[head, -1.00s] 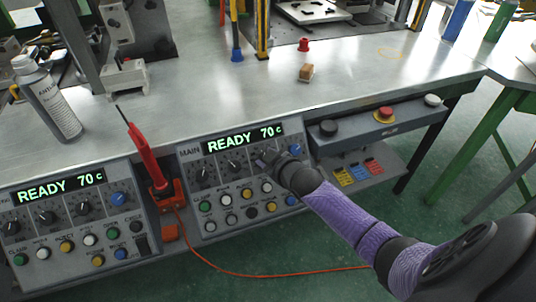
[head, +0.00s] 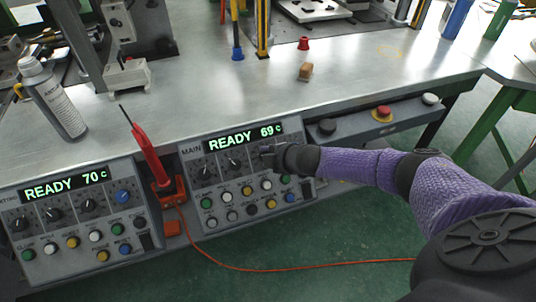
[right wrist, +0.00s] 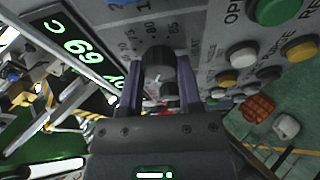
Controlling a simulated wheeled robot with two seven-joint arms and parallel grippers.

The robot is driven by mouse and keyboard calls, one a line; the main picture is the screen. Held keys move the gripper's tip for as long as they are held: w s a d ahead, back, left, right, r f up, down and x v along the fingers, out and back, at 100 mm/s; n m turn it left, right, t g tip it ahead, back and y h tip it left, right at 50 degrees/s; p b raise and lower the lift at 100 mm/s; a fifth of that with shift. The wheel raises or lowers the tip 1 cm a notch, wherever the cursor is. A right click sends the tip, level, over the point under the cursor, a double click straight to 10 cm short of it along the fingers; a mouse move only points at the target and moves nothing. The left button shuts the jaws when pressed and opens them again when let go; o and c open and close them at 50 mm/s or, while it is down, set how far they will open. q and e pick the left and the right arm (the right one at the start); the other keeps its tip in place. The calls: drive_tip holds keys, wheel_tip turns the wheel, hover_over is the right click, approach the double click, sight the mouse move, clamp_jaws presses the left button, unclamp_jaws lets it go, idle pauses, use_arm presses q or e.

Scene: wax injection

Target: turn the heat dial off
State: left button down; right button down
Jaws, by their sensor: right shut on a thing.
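The main control panel (head: 186,190) is at the front edge of the bench, with its display (head: 244,136) reading READY 69 C. My right gripper (head: 266,155) reaches in from the right and covers part of the panel's dial row. In the right wrist view, my right gripper (right wrist: 159,88) has its two fingers on either side of a black dial (right wrist: 159,62), shut on it. Numbers of a scale show around this dial. The dial's pointer cannot be made out. My left gripper is not in view.
A second panel (head: 66,217) at the left reads READY 70 C. A red-handled tool (head: 147,155) stands in a holder between the panels, with an orange cable (head: 300,268) along the floor. A spray can (head: 55,100) stands on the bench.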

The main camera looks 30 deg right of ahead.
drive_tip(key=n, duration=0.1)
drive_tip(key=n+p, duration=0.1)
drive_tip(key=shift+w+r+n+g, duration=0.1)
drive_tip(key=shift+r+n+g, duration=0.2)
drive_tip(key=shift+n+g, duration=0.1)
drive_tip(key=n+p, duration=0.1)
drive_tip(key=n, duration=0.1)
drive_tip(key=shift+n+g, duration=0.3)
drive_tip(key=shift+g, duration=0.1)
drive_tip(key=n+p, duration=0.2)
drive_tip(key=n, duration=0.1)
drive_tip(key=shift+f+g, duration=0.1)
drive_tip(key=shift+g, duration=0.3)
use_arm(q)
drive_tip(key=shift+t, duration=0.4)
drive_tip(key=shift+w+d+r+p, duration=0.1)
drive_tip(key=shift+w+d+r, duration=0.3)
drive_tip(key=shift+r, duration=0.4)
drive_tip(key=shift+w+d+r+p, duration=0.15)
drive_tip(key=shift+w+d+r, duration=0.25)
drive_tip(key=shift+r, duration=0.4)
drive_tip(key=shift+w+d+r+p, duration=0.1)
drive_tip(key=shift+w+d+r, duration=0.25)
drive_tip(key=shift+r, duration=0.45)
use_arm(e)
drive_tip(key=shift+a+f+n+h, duration=0.15)
drive_tip(key=shift+n+h, duration=0.25)
drive_tip(key=shift+n, duration=0.4)
drive_tip(key=shift+f+n+g, duration=0.15)
drive_tip(key=shift+n+g, duration=0.15)
